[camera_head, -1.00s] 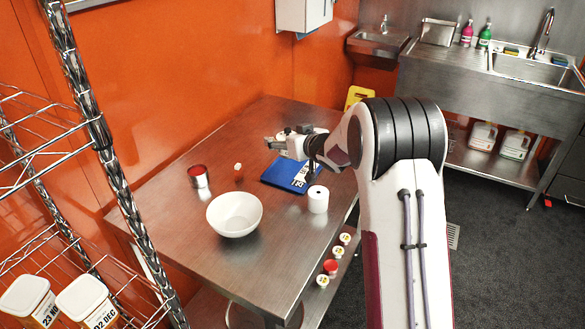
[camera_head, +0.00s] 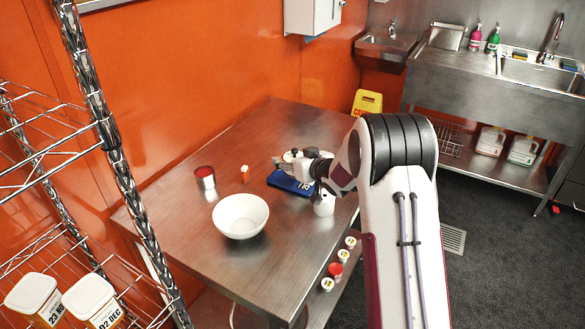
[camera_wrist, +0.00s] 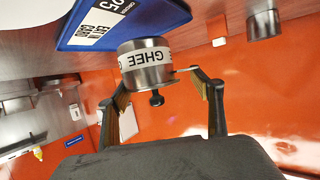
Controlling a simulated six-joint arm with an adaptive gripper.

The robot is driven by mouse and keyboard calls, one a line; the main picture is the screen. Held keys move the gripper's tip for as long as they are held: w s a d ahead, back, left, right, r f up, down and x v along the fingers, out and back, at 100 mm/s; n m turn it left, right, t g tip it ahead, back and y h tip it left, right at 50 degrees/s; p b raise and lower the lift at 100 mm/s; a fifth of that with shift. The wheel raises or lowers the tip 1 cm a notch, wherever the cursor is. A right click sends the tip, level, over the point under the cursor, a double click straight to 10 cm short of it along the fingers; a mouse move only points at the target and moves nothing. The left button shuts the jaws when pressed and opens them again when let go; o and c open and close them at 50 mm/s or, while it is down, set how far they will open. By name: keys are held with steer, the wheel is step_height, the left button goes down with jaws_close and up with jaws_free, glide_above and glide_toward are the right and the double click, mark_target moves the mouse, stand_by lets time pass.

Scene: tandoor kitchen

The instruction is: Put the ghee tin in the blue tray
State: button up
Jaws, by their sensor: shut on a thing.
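The ghee tin (camera_wrist: 147,64) is a steel cylinder with a white band reading GHEE, inverted in the wrist view, and a dark knob. My gripper (camera_wrist: 158,84) is shut on it, a finger on each side. The blue tray (camera_wrist: 78,36), with white labels, lies just beyond the tin in the wrist view. In the head view, my gripper (camera_head: 289,161) is over the far side of the blue tray (camera_head: 280,181), and my wrist covers part of the tray. The tin is hard to make out there. I cannot tell whether the tin touches the tray.
A white bowl (camera_head: 240,216), a red-topped metal can (camera_head: 205,178) and a small orange-and-white item (camera_head: 245,174) stand left of the tray. A white cylinder (camera_head: 323,207) stands close in front of it, partly behind my wrist. The table (camera_head: 190,230) is clear at the back and front left.

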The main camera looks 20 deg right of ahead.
steer(key=shift+f, duration=1.8)
steer(key=o, duration=1.4)
steer(key=shift+f, duration=0.2)
steer(key=shift+s+r, duration=0.1)
steer(key=shift+r, duration=0.1)
steer(key=shift+v, duration=5.9)
steer(key=shift+r, duration=0.15)
